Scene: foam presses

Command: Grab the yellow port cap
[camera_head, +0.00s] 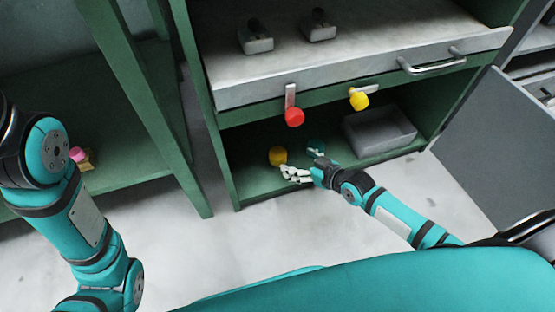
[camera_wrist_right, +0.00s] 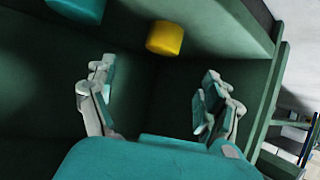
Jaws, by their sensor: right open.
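A yellow port cap (camera_head: 278,155) stands on the green lower shelf of the cabinet. It also shows in the right wrist view (camera_wrist_right: 165,38), beyond the two fingers and apart from them. My right gripper (camera_head: 298,162) is open and empty just in front of the cap and slightly to its right. A teal cap (camera_head: 316,147) is partly hidden behind my right gripper; it shows at the top left of the right wrist view (camera_wrist_right: 78,8). My left arm shows at the left edge, but its gripper is out of view.
A red knob (camera_head: 294,116) and a yellow knob (camera_head: 359,100) hang on levers above the shelf. A grey bin (camera_head: 379,133) stands at the shelf's right. A grey drawer front with a handle (camera_head: 432,64) overhangs. A pink item (camera_head: 77,154) lies on the left shelf.

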